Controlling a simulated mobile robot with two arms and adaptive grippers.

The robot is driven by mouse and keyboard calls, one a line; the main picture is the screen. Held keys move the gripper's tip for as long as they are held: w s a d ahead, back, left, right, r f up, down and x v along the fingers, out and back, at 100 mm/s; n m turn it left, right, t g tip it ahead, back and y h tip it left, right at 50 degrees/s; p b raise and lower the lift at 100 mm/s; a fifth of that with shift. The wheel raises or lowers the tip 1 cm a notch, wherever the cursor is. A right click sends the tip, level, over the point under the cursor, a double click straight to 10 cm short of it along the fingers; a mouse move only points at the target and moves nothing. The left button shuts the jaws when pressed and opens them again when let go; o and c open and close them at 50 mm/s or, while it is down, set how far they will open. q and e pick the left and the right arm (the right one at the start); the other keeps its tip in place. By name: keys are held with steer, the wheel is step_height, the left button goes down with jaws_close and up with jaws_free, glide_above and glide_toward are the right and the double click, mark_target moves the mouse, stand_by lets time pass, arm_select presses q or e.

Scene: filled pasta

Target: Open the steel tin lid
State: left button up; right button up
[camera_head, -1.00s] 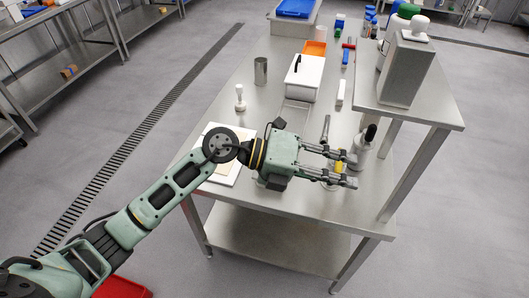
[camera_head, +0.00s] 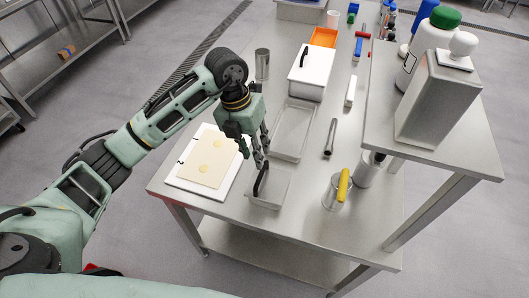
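A low rectangular steel tin (camera_head: 270,200) stands near the front of the steel table. A black bar handle (camera_head: 261,181) sits at its top; whether the lid is seated or lifted is hard to tell. My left gripper (camera_head: 262,160) points down just above the handle. Its fingers look slightly apart, with nothing seen between them; contact with the handle is unclear. My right gripper is not in view. A tall steel container (camera_head: 436,103) with a white knob stands on the raised shelf at the right.
A white board (camera_head: 190,183) with a cream sheet lies left of the tin. An empty steel tray (camera_head: 293,130) lies behind it. A steel cup (camera_head: 331,197) with a yellow-handled tool (camera_head: 343,185) stands to the right. A white box (camera_head: 309,80) is farther back.

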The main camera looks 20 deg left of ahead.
mark_target(260, 173)
arm_select(q)
steer(key=x, duration=0.2)
steer(key=p+x, duration=0.1)
steer(key=x, duration=0.3)
steer(key=shift+s+p, duration=0.35)
steer(key=shift+p, duration=0.05)
steer(key=shift+w+f, duration=0.15)
steer(key=shift+f, duration=0.55)
steer(key=c, duration=0.4)
steer(key=shift+d, duration=0.1)
jaws_close()
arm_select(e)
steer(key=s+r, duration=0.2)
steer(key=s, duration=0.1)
